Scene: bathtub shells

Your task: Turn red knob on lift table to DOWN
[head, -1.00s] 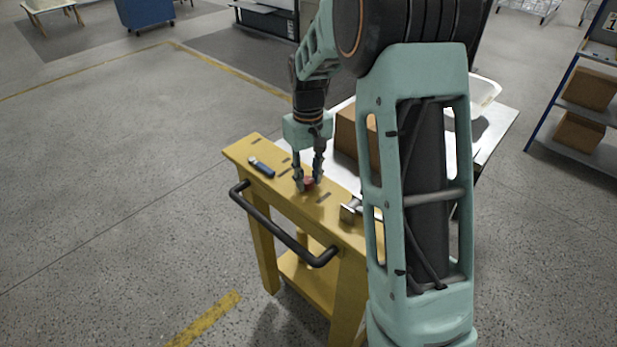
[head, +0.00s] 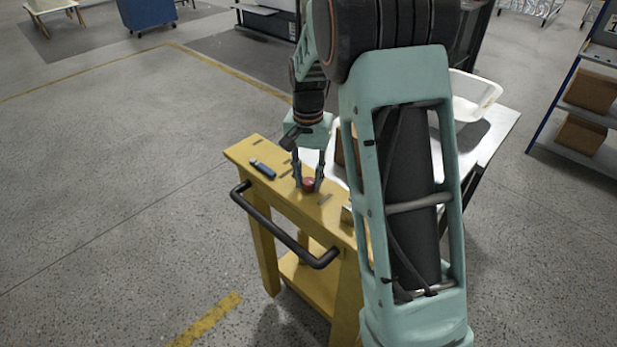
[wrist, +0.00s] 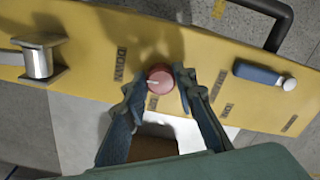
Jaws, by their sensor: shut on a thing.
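The red knob (head: 308,184) sits on the yellow top of the lift table (head: 328,222). In the wrist view the round red knob (wrist: 161,79) has dark label plates around it; one at its left seems to read DOWN (wrist: 120,64), and the others are too small to read surely. A light mark shows on the knob's face. My gripper (head: 309,183) points down over the knob, with one finger on each side of it. In the wrist view my gripper (wrist: 160,82) is closed around the knob.
A blue-handled tool or lever (head: 262,168) lies on the yellow top, left of the knob. A metal cylinder on a bracket (wrist: 38,62) stands at the other side. A black handle bar (head: 285,225) runs along the front. A white bin (head: 470,97) stands on the table behind.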

